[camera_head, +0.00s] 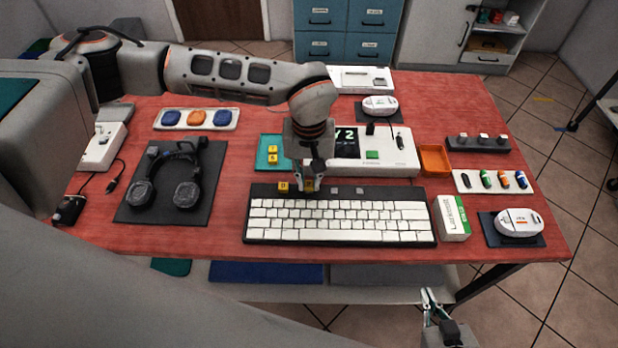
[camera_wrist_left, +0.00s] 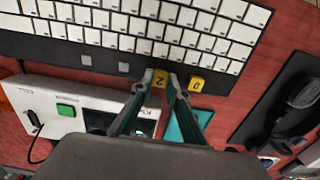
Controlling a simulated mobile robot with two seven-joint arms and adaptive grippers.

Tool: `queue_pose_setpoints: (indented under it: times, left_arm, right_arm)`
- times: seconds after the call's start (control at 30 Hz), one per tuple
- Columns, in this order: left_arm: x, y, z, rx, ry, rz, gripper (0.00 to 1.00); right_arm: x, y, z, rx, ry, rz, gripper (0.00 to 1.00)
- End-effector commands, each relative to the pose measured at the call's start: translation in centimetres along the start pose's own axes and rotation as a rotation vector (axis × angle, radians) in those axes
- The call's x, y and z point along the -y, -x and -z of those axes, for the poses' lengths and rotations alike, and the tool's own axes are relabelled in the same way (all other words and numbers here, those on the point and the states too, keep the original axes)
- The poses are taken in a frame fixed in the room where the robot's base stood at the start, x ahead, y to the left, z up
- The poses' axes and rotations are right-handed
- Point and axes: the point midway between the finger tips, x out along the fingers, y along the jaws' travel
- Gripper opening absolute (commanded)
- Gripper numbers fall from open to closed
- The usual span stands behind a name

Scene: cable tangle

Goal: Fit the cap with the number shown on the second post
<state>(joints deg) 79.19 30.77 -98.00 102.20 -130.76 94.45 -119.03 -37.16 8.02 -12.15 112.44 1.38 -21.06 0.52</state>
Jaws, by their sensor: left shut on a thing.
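My left gripper (camera_head: 309,188) is shut on a yellow cap marked 2 (camera_wrist_left: 160,78), at the second position of the row along the keyboard's back edge. The cap looks level with its neighbour; I cannot tell if it is fully seated, and its post is hidden. A yellow cap marked 0 (camera_head: 283,187) sits at the first position. Two bare grey posts (camera_head: 334,190) stand to the right. The display (camera_head: 347,142) shows a 2 at its right part; the arm covers some of it. My right gripper (camera_head: 431,297) is open and empty, beyond the table's front edge.
Two more yellow caps (camera_head: 272,155) lie on a teal tray (camera_head: 263,141) behind the left gripper. The white keyboard (camera_head: 340,222) lies in front. A green-and-white box (camera_head: 453,218) stands right of it, and a headset (camera_head: 165,190) lies left.

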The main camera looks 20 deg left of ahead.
Motion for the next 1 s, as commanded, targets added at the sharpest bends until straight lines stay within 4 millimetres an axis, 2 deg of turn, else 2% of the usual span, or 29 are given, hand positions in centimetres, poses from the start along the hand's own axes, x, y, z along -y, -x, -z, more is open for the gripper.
queue_pose_setpoints:
  times: [1.0]
  left_arm:
    - [-0.03, -0.52, 0.01, 0.0, 0.0, 0.0, 0.0]
  right_arm:
    - [0.09, -0.17, -0.4, 0.003, 0.0, 0.001, 0.0]
